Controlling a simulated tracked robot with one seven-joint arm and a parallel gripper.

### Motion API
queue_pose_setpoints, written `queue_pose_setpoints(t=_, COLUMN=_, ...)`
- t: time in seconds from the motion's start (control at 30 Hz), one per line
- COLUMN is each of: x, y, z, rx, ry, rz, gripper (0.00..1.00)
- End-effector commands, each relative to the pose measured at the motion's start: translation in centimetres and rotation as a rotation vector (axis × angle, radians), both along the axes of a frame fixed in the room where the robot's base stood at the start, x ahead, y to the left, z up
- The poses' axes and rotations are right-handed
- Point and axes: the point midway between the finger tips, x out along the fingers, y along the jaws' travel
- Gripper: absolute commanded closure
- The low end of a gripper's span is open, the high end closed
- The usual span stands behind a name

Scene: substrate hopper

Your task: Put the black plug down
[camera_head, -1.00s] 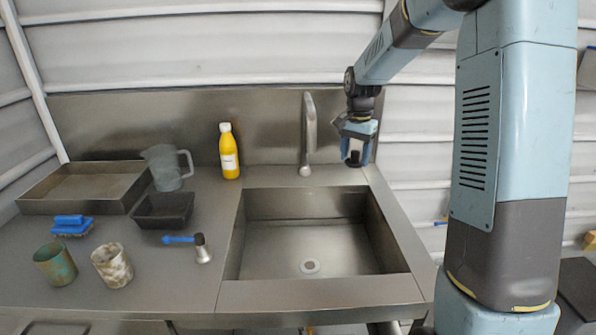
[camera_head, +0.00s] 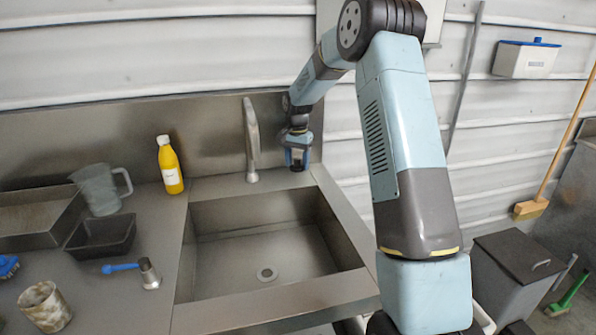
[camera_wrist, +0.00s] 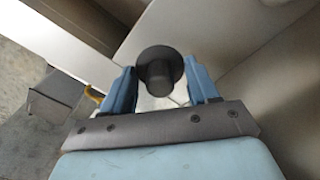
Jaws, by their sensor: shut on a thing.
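The black plug (camera_wrist: 161,65) shows in the wrist view as a round dark disc with a short stub, between the two blue fingers of my gripper (camera_wrist: 160,84). My gripper is shut on it. In the head view my gripper (camera_head: 297,160) hangs fingers-down above the back right corner of the sink surround, right of the tap. The plug is small and dark there, and its gap to the counter is hard to judge.
The tap (camera_head: 251,140) stands left of my gripper, with a yellow bottle (camera_head: 169,165) and clear jug (camera_head: 101,188) farther left. A black tray (camera_head: 102,236), a blue-handled tool (camera_head: 135,270) and a mottled cup (camera_head: 44,306) stand on the left counter. A lidded grey bin (camera_head: 512,285) stands right.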

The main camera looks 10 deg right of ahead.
Motion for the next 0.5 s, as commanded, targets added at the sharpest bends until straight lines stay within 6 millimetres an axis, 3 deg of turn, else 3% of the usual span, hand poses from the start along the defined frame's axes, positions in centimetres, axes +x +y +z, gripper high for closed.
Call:
queue_pose_setpoints(t=0.27, x=1.1, y=-0.2, z=-1.4, rx=0.0, ry=0.0, rz=-0.001, gripper=0.72)
queue_pose_setpoints(t=0.5, x=1.3, y=-0.3, z=-4.2, rx=0.0, ry=0.0, rz=-0.001, gripper=0.72)
